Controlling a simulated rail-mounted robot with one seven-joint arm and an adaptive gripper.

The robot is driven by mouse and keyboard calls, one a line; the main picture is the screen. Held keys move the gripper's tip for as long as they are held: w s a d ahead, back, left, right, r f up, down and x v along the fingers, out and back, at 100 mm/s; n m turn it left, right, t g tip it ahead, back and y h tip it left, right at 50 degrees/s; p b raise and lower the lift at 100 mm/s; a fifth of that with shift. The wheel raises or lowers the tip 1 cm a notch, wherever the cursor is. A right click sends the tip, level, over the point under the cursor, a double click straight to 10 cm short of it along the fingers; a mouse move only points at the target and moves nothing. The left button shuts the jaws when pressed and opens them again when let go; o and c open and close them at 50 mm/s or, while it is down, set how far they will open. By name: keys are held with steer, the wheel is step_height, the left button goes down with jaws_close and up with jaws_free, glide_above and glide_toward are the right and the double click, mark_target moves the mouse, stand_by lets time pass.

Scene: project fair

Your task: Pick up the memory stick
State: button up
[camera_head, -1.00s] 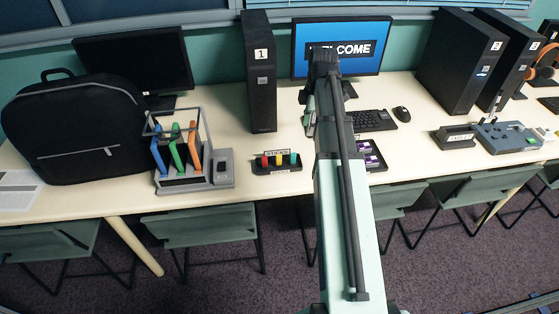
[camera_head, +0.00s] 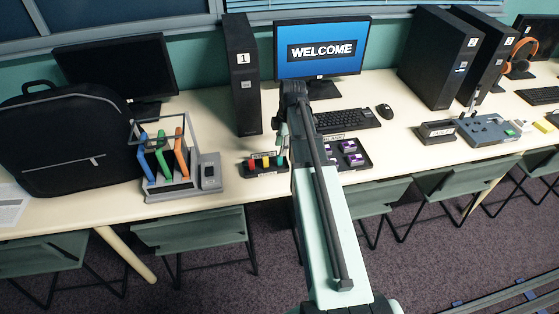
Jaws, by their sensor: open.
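A small black holder (camera_head: 247,173) near the front of the table carries upright sticks: a red one (camera_head: 252,164), a yellow one (camera_head: 265,162) and a teal one (camera_head: 280,161). They look like the memory sticks; I cannot tell which single one is meant. My gripper (camera_head: 283,146) is open and points down just behind and above the teal end of the holder. Its fingers are small and partly hidden by my arm, and I cannot tell whether they touch anything. The right end of the holder is close to my arm's edge.
A dark tray (camera_head: 366,162) with several purple items lies just right of my arm. A rack (camera_head: 180,188) with colored drives stands left, beside a black backpack (camera_head: 62,140). A black tower (camera_head: 243,80) and a monitor (camera_head: 320,50) stand behind. Bare tabletop shows between rack and holder.

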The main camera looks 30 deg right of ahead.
mark_target(279, 157)
steer(key=shift+a+f+p, duration=0.2)
steer(key=shift+f+p, duration=0.15)
steer(key=shift+f, duration=1.05)
steer(key=shift+a+f+p, duration=0.2)
steer(key=shift+f+p, duration=0.1)
steer(key=shift+f, duration=1.1)
jaws_close()
